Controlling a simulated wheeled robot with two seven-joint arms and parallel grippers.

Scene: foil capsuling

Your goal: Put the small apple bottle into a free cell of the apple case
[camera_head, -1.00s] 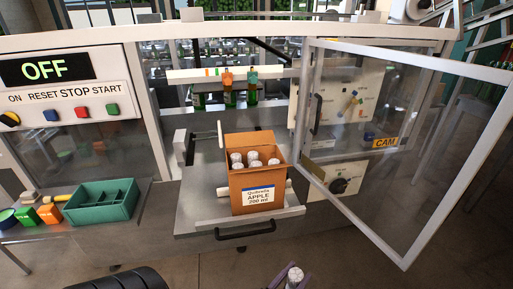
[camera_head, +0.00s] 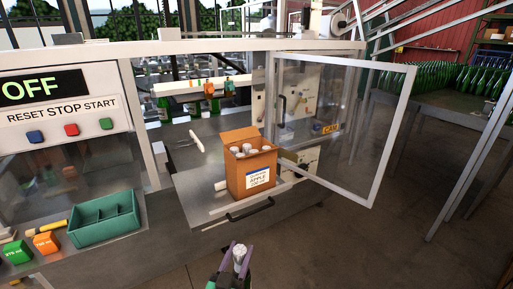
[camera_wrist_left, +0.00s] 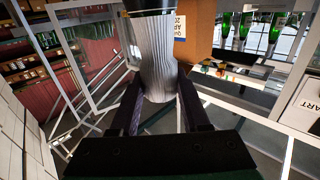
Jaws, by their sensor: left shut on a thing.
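The apple case (camera_head: 262,181) is an open cardboard box with an "APPLE 200 ml" label, standing on the machine's pull-out tray. Several foil-topped bottles (camera_head: 247,150) stand inside it; its cell floor is hidden. My left gripper (camera_head: 238,264) is at the bottom of the head view, in front of and below the case, apart from it. It is shut on the small apple bottle (camera_head: 240,251), whose silvery-white foil top points up. In the left wrist view the ribbed foil (camera_wrist_left: 158,65) is between the two fingers (camera_wrist_left: 160,108). My right gripper is not in view.
The tray (camera_head: 225,212) has a dark handle at its front. An open clear door (camera_head: 345,130) stands right of the case. Floor at right is clear before a table of green bottles (camera_head: 470,80).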

